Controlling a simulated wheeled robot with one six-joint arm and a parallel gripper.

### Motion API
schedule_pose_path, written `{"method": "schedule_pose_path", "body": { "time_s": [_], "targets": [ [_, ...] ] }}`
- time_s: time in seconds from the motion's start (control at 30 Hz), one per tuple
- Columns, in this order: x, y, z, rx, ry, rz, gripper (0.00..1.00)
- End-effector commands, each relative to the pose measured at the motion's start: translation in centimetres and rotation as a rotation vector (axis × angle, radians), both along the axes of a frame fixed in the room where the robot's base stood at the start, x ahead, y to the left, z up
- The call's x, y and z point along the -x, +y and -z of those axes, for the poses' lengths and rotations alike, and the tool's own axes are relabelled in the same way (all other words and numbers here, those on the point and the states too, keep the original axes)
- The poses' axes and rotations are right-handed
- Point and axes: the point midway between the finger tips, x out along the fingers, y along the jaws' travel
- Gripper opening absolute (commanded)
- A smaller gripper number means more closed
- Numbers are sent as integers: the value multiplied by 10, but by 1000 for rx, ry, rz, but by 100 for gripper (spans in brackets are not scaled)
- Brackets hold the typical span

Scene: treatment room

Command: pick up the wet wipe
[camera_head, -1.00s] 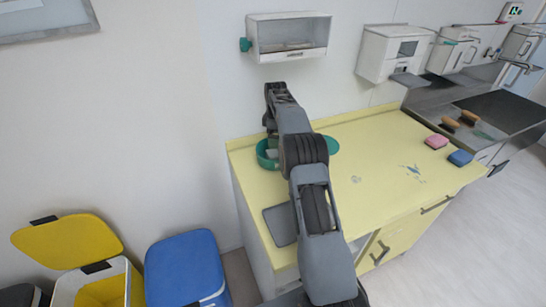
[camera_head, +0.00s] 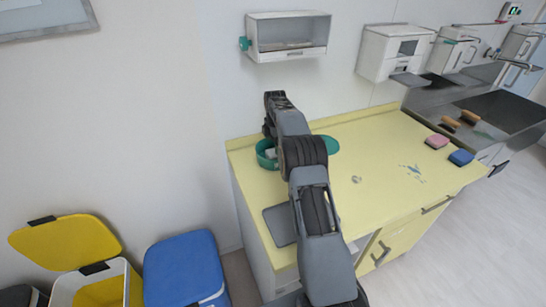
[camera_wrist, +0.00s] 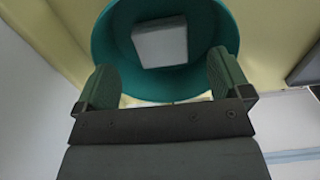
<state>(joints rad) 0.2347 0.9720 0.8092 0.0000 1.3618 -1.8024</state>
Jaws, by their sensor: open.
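A round green container (camera_head: 263,160) stands on the yellow counter near its back left corner, partly hidden by my arm. In the wrist view the green container (camera_wrist: 110,38) fills the top middle. A pale, square-looking piece, which looks like the wet wipe (camera_wrist: 160,43), lies inside it. My gripper (camera_wrist: 163,82) is open and empty, with one finger on each side of the container's near rim. The pale piece lies beyond the fingertips in the picture, and nothing is between the fingers but the container's rim area. Whether the fingers touch the container I cannot tell.
The yellow counter (camera_head: 380,150) bears a green lid (camera_head: 332,145), a grey flat tray (camera_head: 279,225), a pink sponge (camera_head: 437,142) and a blue sponge (camera_head: 461,158). A white wall box (camera_head: 287,37) hangs above. Yellow and blue bins (camera_head: 185,270) stand at left.

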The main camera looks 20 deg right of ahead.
Motion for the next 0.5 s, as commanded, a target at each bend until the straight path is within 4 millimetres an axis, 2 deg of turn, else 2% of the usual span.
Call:
{"method": "schedule_pose_path", "body": {
  "time_s": [0.17,0.5],
  "targets": [
    [0,1,9,0,1,0,96],
    [2,2,50,0,0,0,96]
  ]
}}
